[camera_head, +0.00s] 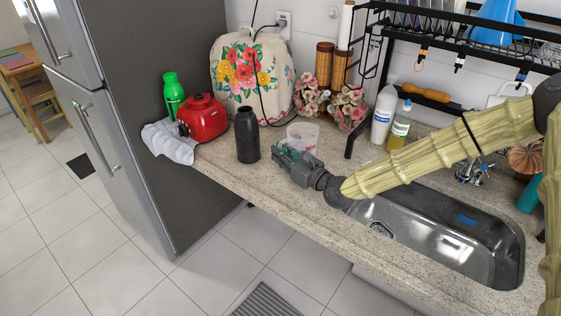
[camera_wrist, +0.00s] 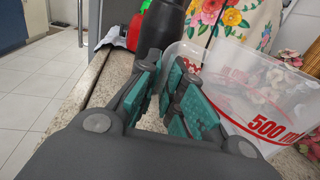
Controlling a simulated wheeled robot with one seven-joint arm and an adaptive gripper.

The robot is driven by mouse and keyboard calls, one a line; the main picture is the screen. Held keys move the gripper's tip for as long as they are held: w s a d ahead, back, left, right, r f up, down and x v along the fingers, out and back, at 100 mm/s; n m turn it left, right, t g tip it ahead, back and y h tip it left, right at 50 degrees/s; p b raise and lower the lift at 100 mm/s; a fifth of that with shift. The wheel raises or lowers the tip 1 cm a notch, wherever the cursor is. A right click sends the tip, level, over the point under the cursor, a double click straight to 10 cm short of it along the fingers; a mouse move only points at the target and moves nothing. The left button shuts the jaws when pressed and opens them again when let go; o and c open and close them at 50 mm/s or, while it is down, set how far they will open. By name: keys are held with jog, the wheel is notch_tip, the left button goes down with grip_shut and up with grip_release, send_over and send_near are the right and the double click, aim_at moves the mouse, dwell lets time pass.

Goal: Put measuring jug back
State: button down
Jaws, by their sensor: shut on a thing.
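The measuring jug (camera_head: 303,136) is a clear plastic jug on the counter, left of the sink. In the wrist view the jug (camera_wrist: 250,75) fills the right side, with a red 500 mark on its wall. My gripper (camera_head: 281,150) reaches it from the front. In the wrist view the teal pads of my gripper (camera_wrist: 168,85) are close together at the jug's left side. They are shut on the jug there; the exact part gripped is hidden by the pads. The black oversink rack (camera_head: 450,35) stands over the sink at the upper right.
A dark bottle (camera_head: 247,135) stands close left of the jug. A red appliance (camera_head: 203,118), a green bottle (camera_head: 173,92) and a floral cover (camera_head: 250,75) stand behind left. Soap bottles (camera_head: 392,120) stand beneath the rack. The sink (camera_head: 445,235) is right.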

jog(key=shift+s+f+p, duration=0.15)
jog(key=shift+f+p, duration=0.25)
jog(key=shift+f, duration=1.1)
jog(key=shift+f, duration=0.1)
jog(key=c, duration=1.6)
grip_release()
jog(key=shift+o, duration=0.2)
jog(key=shift+s+d, duration=0.1)
jog(key=b+v, duration=0.2)
jog(key=v, duration=0.9)
jog(key=shift+s+d, duration=0.2)
jog(key=shift+s, duration=0.1)
